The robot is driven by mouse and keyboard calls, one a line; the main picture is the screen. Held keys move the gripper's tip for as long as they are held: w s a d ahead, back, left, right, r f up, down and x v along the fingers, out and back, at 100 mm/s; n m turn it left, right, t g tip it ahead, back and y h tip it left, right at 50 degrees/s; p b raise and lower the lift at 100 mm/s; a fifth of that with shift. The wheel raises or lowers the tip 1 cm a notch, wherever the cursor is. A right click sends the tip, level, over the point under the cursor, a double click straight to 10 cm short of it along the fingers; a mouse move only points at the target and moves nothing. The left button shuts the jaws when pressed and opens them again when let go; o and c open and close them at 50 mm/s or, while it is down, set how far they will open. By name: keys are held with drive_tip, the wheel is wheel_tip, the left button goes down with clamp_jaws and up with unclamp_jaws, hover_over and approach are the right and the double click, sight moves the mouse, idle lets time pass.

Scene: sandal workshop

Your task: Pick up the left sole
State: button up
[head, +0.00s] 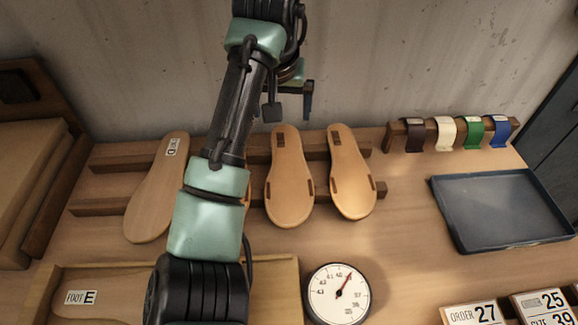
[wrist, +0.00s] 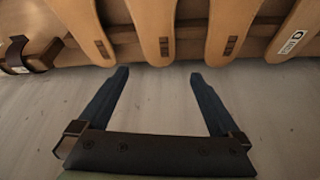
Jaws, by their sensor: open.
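Tan soles with small dark slots lie side by side on a wooden rack. In the head view, the middle sole (head: 289,185) and the right sole (head: 350,180) show clearly; my arm hides nearly all of the left sole. In the wrist view, left and right are reversed: the left sole (wrist: 231,28) is right of the middle sole (wrist: 152,25), and the right sole (wrist: 85,28) is at left. My gripper (head: 290,106) is open and empty by the wall, beyond the soles' far ends. In the wrist view, its fingertips (wrist: 158,76) point towards the middle sole's end, apart from it.
A board labelled D (head: 158,190) lies at the rack's left. Several coloured straps hang on a bar (head: 500,124) at right, behind a dark tray (head: 500,210). A dial (head: 337,293), a board labelled E (head: 105,305) and order cards (head: 470,314) are in front.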

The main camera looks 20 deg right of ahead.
sight(286, 136)
drive_tip(key=x, duration=0.9)
drive_tip(key=shift+d+f, duration=0.2)
drive_tip(key=shift+c, duration=0.2)
drive_tip(key=shift+r, duration=0.1)
drive_tip(key=c, duration=1.3)
